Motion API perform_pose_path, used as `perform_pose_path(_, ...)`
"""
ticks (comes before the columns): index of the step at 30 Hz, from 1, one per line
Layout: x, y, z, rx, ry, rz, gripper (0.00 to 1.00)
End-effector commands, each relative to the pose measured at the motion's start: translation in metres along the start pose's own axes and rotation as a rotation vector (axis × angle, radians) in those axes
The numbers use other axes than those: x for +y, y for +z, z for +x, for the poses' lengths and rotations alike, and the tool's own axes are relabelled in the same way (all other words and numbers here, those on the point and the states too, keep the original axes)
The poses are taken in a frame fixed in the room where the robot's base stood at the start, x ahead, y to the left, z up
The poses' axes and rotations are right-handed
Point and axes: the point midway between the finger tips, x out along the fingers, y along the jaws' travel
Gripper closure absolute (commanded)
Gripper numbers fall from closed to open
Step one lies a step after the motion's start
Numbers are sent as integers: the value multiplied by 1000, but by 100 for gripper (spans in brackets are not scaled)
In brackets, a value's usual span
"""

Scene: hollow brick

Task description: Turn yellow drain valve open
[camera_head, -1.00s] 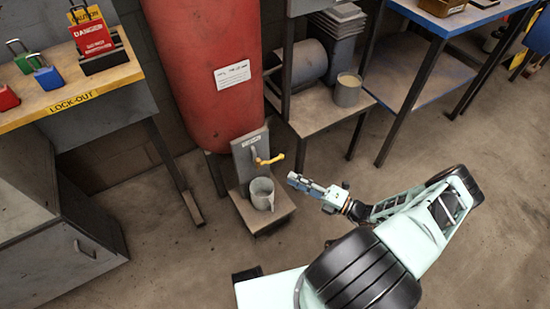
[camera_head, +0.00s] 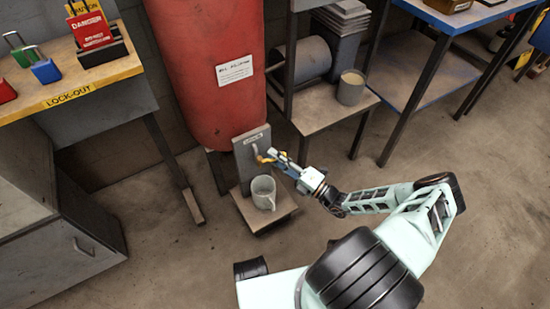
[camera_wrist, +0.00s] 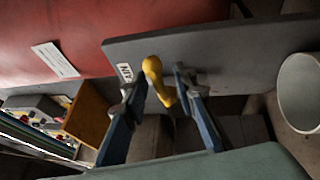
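The yellow drain valve handle (camera_head: 262,158) sits on a grey upright plate (camera_head: 245,160) below the red tank (camera_head: 205,70). In the wrist view the yellow handle (camera_wrist: 156,78) lies between the two fingers of my gripper (camera_wrist: 162,92). The fingers stand apart, with a visible gap on the right side of the handle; the left finger is close to it. My gripper (camera_head: 280,160) also shows in the head view, reaching the handle from the right and partly covering it. A grey cup (camera_head: 263,191) stands on the small stand under the valve.
The cup (camera_wrist: 302,105) is at the right edge of the wrist view. A shelf (camera_head: 320,108) with a container stands right of the tank. A lock-out bench (camera_head: 75,90) is at the left. The floor at front right is clear apart from my arm.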

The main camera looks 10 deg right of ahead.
Motion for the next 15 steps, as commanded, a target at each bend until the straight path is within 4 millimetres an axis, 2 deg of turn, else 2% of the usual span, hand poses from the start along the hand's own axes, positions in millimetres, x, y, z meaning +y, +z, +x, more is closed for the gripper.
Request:
perform_pose_path(9, 0, 0, 2, 0, -1, 0, 75)
perform_pose_path(15, 0, 0, 2, 0, 0, 0, 97)
